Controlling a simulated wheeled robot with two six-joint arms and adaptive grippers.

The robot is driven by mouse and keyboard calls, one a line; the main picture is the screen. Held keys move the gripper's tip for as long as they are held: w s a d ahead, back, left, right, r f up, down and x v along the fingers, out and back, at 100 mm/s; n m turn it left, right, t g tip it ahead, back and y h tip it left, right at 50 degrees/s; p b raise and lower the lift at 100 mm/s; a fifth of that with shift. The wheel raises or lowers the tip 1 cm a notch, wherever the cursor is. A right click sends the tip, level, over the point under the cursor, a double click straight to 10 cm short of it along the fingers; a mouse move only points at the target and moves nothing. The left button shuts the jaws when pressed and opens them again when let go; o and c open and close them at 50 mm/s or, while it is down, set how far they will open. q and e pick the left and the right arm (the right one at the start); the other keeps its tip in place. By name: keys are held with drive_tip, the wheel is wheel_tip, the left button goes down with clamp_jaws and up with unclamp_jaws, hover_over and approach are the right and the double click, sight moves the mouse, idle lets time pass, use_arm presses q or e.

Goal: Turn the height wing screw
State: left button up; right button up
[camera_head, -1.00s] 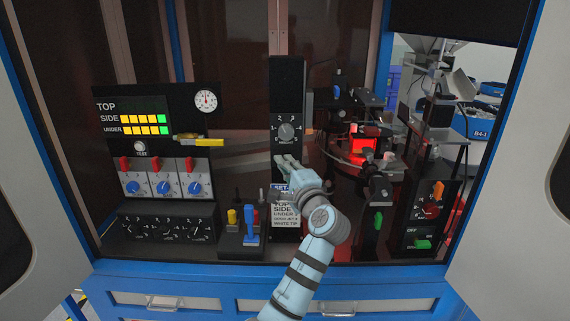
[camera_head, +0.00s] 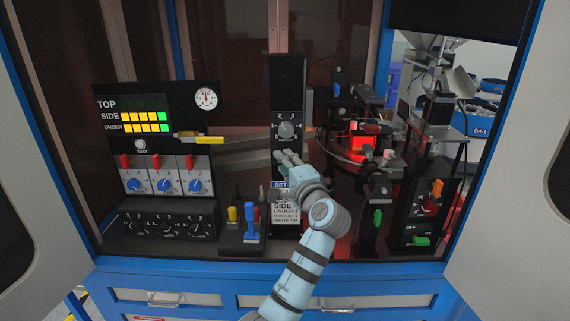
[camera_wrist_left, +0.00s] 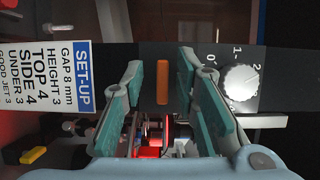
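A black upright column (camera_head: 288,80) carries a round grey knob (camera_head: 286,130) with a numbered scale. The knob also shows in the left wrist view (camera_wrist_left: 241,82), right of the fingers. My left gripper (camera_head: 284,159) is in front of the column, just below the knob. In the left wrist view its fingers (camera_wrist_left: 162,75) are open, with a narrow orange bar (camera_wrist_left: 162,90) on the column showing between them. I cannot tell whether this bar is the wing screw or whether the fingers touch it. In the head view the gripper hides that spot. My right gripper is not in view.
A SET-UP card (camera_head: 286,212) is below the gripper, partly covered. Levers (camera_head: 250,220) stand left of the column. A panel of blue dials (camera_head: 165,186) is farther left. A red-lit mechanism (camera_head: 362,147) and a post with a green handle (camera_head: 377,217) are on the right.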

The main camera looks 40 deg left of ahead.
use_arm(q)
drive_tip(key=v, duration=0.7)
drive_tip(key=shift+s+d, duration=0.2)
drive_tip(key=shift+d, duration=0.05)
drive_tip(key=shift+a, duration=0.1)
